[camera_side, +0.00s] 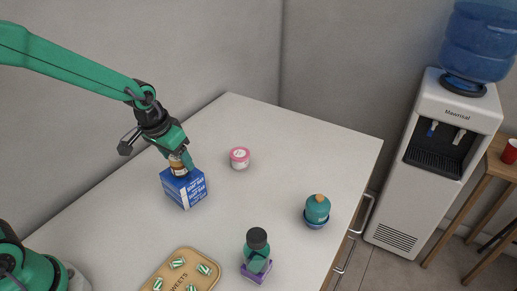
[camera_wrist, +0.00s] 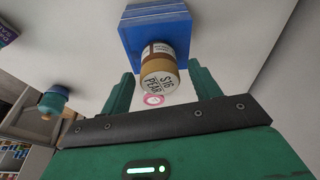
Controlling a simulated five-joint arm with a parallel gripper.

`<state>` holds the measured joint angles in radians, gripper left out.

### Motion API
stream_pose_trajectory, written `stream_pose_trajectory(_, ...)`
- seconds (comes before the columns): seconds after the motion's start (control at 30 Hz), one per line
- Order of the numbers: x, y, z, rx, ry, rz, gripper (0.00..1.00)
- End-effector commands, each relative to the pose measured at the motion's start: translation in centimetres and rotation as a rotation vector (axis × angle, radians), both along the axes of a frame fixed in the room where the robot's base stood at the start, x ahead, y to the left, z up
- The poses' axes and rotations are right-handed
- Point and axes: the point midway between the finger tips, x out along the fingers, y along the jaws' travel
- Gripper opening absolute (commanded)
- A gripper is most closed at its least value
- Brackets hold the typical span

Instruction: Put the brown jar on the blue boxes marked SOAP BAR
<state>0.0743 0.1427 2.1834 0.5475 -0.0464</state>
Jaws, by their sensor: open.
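The brown jar (camera_side: 178,169) has a pale lid and stands upright on top of the blue boxes marked SOAP BAR (camera_side: 185,190). In the wrist view the jar (camera_wrist: 159,66) shows its lettered lid, with the blue boxes (camera_wrist: 135,38) behind it. My gripper (camera_side: 181,160) is open just above the boxes, with its fingers around the jar's upper part. In the wrist view the gripper's (camera_wrist: 158,82) two green fingers stand apart on either side of the jar, with a visible gap to the jar. My fingers hide part of the jar in the side view.
A pink jar (camera_side: 239,158) stands right of the boxes. A teal jar sits in a blue bowl (camera_side: 316,222) near the right edge. A dark-capped green bottle (camera_side: 257,262) stands on a purple box, beside a sweets tray (camera_side: 185,254). The counter's middle is clear.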

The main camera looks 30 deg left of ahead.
Motion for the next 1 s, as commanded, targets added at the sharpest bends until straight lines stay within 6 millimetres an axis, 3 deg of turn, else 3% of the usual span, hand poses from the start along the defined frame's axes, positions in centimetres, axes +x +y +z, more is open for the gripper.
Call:
stream_pose_trajectory(0.7, -2.5, 0.2, 9.2, 0.000, -0.004, 0.000, 0.62)
stream_pose_trajectory(1.0, -2.9, 0.2, 10.7, 0.000, -0.001, 0.000, 0.62)
